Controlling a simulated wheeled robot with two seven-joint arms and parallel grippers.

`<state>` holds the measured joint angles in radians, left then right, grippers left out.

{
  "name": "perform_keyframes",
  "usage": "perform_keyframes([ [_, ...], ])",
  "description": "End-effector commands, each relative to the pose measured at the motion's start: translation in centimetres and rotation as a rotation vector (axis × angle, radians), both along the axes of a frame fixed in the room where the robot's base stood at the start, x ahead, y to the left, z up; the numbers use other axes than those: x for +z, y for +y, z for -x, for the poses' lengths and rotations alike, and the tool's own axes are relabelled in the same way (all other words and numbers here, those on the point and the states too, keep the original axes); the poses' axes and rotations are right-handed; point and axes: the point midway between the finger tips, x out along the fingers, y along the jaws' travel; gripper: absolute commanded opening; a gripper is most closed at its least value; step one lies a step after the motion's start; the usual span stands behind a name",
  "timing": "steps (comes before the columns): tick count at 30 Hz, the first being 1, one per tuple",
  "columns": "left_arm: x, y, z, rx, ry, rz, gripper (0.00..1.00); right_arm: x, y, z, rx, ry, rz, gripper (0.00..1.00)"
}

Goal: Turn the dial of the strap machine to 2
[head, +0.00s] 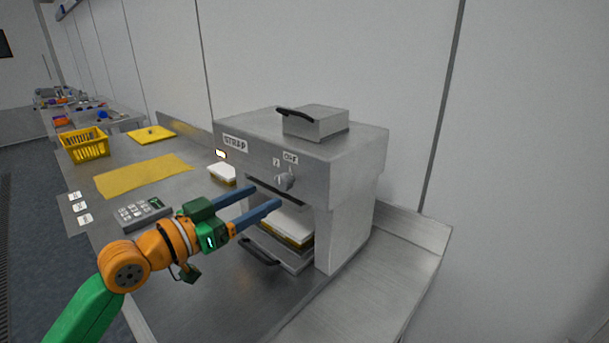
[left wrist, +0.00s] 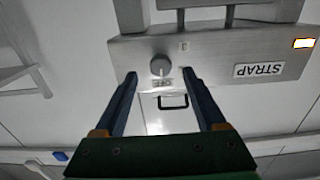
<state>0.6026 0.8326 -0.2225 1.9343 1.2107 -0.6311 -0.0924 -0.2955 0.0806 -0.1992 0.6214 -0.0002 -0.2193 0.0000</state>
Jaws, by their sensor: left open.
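The strap machine (head: 352,165) is a grey metal box with a STRAP label on its front. Its round grey dial (head: 285,181) sits on the front panel below an OFF label and a small number label. The dial also shows in the left wrist view (left wrist: 160,66), where the picture is upside down. I cannot read its exact setting. My left gripper (head: 267,195) is open and empty, its blue fingers pointing at the front panel. In the left wrist view the dial appears between the fingertips, and contact cannot be made out. My right gripper is not in view.
A small lidded box with a black handle (head: 318,124) is on top of the machine. A white-topped block (head: 291,225) lies in the opening below. A keypad (head: 142,213), a yellow mat (head: 143,176) and a yellow basket (head: 85,144) are on the counter to the left.

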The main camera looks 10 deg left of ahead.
Motion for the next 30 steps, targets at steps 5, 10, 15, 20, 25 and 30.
perform_keyframes([
  [5,0.6,-1.6,-2.2,-0.002,0.000,0.006,0.73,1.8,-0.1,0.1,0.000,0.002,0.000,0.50],
  [10,0.3,-3.2,-4.9,0.000,0.001,0.005,0.73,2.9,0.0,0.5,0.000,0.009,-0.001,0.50],
  [15,-0.1,-3.9,-5.9,0.001,0.001,0.000,0.73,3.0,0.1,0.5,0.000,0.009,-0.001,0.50],
  [20,-0.2,-3.9,-5.9,0.002,0.001,-0.001,0.73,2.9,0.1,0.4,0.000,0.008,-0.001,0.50],
  [25,-0.2,-3.8,-5.9,0.002,0.001,-0.001,0.32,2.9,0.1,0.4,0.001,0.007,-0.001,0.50],
  [30,-0.2,-3.8,-5.9,0.002,0.001,-0.001,0.00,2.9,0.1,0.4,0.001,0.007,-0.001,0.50],
])
